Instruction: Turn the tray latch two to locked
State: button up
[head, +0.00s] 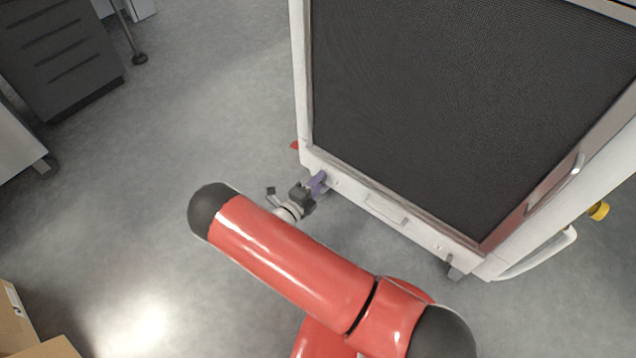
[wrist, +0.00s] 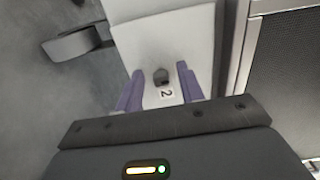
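The tray latch two is a small black knob (wrist: 160,76) on a pale panel, with a label "2" (wrist: 166,93) beside it in the wrist view. My gripper (wrist: 160,71) has two purple fingers, spread apart on either side of the knob with visible gaps. I cannot tell how far the fingertips are from the panel. In the head view my gripper (head: 317,183) is at the lower left corner of the white washer frame (head: 345,183). The knob is hidden there.
A tray handle (head: 386,209) sits on the lower rail, right of my gripper. A dark mesh panel (head: 450,100) fills the frame above. A white bar handle (head: 540,257) is at the right. Cardboard boxes (head: 15,325) stand lower left.

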jog(key=v, duration=0.7)
jog(key=shift+s+a, duration=0.25)
jog(key=shift+s, duration=0.1)
dwell(0.4)
jog(key=s+d+r+m+g+p, duration=0.1)
jog(key=d+r+m+g, duration=0.35)
jog(key=r+m, duration=0.4)
jog(key=s+d+r+m+g+y+p, duration=0.1)
jog(key=d+r+m+g+p, duration=0.1)
jog(key=d+r+m+g, duration=0.45)
jog(key=s+d+r+m+g+p, duration=0.1)
jog(key=d+r+m+g, duration=0.15)
jog(key=r+m, duration=0.8)
jog(key=s+d+r+m+t+y+p, duration=0.2)
jog(key=s+r+m+y, duration=0.3)
jog(key=s+r+m, duration=0.3)
jog(key=s+d+r+m+t+y+p, duration=0.2)
jog(key=s+d+r+m+y, duration=0.3)
jog(key=s+r+m, duration=0.4)
jog(key=shift+s+r+m+t+p, duration=0.4)
jog(key=shift+r+m, duration=1.65)
jog(key=shift+r, duration=1)
